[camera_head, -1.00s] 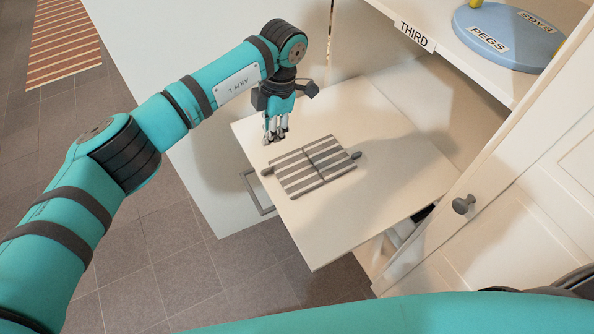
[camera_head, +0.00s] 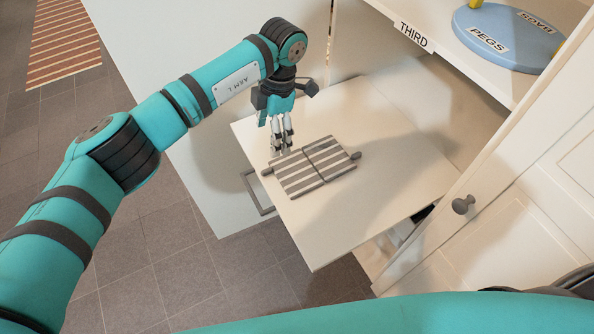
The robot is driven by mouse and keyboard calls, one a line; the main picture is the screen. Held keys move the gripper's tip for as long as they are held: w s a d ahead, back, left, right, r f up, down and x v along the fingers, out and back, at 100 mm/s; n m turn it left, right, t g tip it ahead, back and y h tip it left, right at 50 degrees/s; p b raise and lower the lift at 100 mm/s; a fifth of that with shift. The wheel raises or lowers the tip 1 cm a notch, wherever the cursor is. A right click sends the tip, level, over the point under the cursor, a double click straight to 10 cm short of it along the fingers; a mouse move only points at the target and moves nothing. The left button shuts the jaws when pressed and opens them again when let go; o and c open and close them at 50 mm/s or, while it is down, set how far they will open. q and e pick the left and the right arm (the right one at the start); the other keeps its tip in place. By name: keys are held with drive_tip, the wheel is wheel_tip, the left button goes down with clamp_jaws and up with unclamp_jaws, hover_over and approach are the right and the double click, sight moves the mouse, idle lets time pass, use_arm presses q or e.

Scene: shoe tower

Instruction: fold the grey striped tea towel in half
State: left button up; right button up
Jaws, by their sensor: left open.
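The grey and white striped tea towel (camera_head: 315,172) lies flat on a pulled-out white board (camera_head: 380,207). A dark crease line runs across its middle. A small grey knob or tab sticks out at its left end (camera_head: 267,172) and another at its right end (camera_head: 355,156). My left gripper (camera_head: 281,150) points down at the towel's far left edge, its fingertips at or just above that edge. It is open; I cannot tell whether it touches the cloth. My right gripper is not in view; a teal part of my own body crosses the bottom.
A shelf labelled THIRD (camera_head: 413,35) is at the upper right, with a round blue tray (camera_head: 507,37) labelled PEGS on it. A white cabinet door with a dark knob (camera_head: 463,204) stands at the right. The board's front half is clear.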

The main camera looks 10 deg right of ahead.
use_arm(q)
wheel_tip(320, 180, up, 7)
drive_tip(key=p, duration=0.2)
drive_tip(key=shift+f, duration=0.2)
idle(1.4)
